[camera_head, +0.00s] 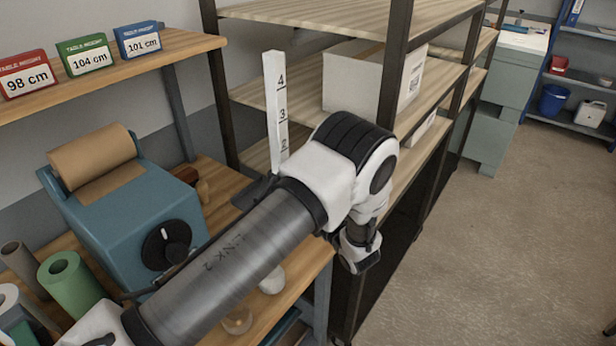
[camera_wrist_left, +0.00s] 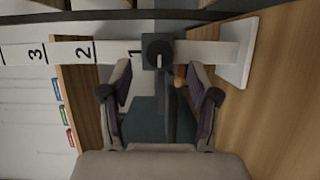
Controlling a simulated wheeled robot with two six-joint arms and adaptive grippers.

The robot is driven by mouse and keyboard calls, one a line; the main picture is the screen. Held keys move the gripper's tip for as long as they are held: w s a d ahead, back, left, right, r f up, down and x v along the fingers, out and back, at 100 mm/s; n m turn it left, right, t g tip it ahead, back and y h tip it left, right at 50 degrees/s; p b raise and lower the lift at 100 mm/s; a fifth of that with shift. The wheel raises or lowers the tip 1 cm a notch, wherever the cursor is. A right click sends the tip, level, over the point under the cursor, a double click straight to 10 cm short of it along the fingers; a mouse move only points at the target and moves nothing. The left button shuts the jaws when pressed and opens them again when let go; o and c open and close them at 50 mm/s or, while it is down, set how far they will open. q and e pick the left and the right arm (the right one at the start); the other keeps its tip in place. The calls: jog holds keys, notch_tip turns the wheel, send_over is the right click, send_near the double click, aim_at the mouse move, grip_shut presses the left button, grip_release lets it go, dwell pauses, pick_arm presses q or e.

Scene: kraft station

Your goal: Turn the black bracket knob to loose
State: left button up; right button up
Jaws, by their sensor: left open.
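The black bracket knob (camera_wrist_left: 158,50) shows in the left wrist view, on a dark bracket at the white numbered post, beside the mark 1. A pale line on the knob points down the picture. The post (camera_head: 275,110) stands upright in the head view with marks 4, 3 and 2 showing; my arm hides its lower part and the knob. My left gripper (camera_wrist_left: 158,74) is open, its fingertips on either side of the knob's line and short of it. Contact cannot be told. My right gripper is not in view.
A blue machine (camera_head: 118,215) with a kraft roll and a black dial (camera_head: 166,245) stands on the wooden bench, left of my arm. Red, green and blue height cards (camera_head: 88,55) stand on the shelf above. A wooden rack (camera_head: 300,15) with a white box (camera_head: 355,80) stands behind.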

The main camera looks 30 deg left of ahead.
pick_arm(q)
jog(key=p+x, duration=0.1)
jog(key=x, duration=0.3)
jog(key=shift+a, duration=0.2)
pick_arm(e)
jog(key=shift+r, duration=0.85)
pick_arm(q)
jog(key=shift+w, duration=0.1)
jog(key=c, duration=1.1)
jog(key=n+y+b, duration=0.2)
jog(key=n+b, duration=0.2)
jog(key=b, duration=0.4)
jog(key=shift+n, duration=0.4)
jog(key=shift+c, duration=0.2)
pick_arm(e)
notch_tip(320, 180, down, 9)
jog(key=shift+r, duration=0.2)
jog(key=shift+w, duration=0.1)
